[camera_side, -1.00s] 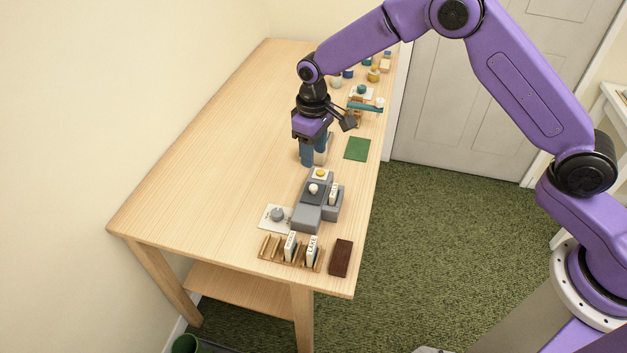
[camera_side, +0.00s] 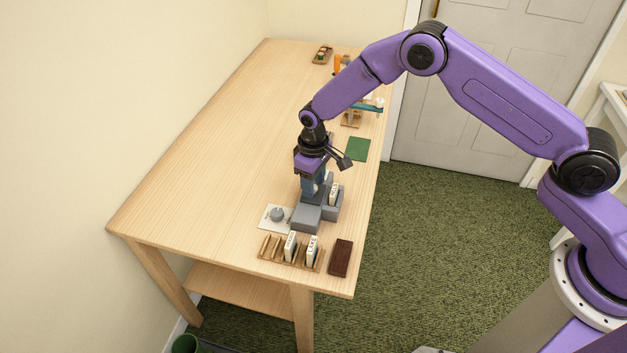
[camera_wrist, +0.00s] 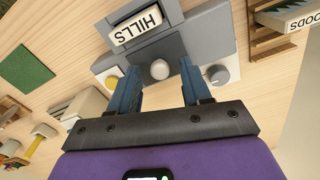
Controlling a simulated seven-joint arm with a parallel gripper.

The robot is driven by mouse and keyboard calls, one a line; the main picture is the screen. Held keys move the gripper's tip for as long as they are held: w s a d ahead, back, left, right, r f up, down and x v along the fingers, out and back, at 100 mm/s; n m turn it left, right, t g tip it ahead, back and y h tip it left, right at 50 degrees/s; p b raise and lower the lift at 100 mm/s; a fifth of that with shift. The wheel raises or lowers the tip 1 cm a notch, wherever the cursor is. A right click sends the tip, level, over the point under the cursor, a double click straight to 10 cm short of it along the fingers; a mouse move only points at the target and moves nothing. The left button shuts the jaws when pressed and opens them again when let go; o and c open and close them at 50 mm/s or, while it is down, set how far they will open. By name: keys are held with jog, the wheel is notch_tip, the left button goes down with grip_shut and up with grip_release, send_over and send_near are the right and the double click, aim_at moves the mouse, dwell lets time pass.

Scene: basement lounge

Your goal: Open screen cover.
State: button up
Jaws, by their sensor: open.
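A grey device (camera_side: 307,218) stands near the front of the table. In the wrist view, its darker grey panel (camera_wrist: 178,46), seemingly the screen cover, carries a round white knob (camera_wrist: 160,69). A card reading HILLS (camera_wrist: 135,27) sits in a holder on the device, and the card shows in the side view (camera_side: 334,194). My gripper (camera_wrist: 159,68) is open, its two blue fingers on either side of the knob; I cannot tell whether they touch it. In the side view, my gripper (camera_side: 312,194) is low over the device, hiding much of its top.
A white plate with a grey dial (camera_side: 277,214) lies left of the device. A wooden rack (camera_side: 268,247) with upright cards and a dark brown block (camera_side: 340,258) are in front. A green mat (camera_side: 357,148) lies behind. The table's left side is clear.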

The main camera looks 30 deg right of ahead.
grip_shut()
jog(key=shift+w+a, duration=1.75)
grip_release()
jog(key=shift+r, duration=0.1)
notch_tip(320, 180, up, 17)
jog(key=shift+r, duration=0.15)
